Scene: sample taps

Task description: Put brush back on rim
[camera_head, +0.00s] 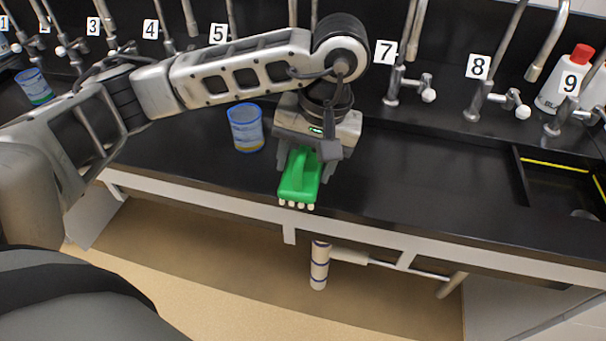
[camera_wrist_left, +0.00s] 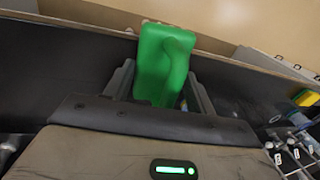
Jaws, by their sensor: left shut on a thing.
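A green brush (camera_head: 300,176) with pale bristle tufts at its lower edge is held by my left gripper (camera_head: 306,172). In the left wrist view the brush (camera_wrist_left: 163,62) stands between the two dark fingers of the left gripper (camera_wrist_left: 160,88), which are shut on it. The brush is over the front edge of the black counter (camera_head: 420,170); whether it touches the counter I cannot tell. The sink (camera_head: 568,163) with a black rim and yellow line is at the right. My right gripper is not in view.
A blue-labelled beaker (camera_head: 246,128) stands just left of the gripper, and another container (camera_head: 34,87) at the far left. Numbered taps (camera_head: 398,85) line the back. A white bottle with a red cap (camera_head: 566,80) stands at back right. The counter right of the gripper is clear.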

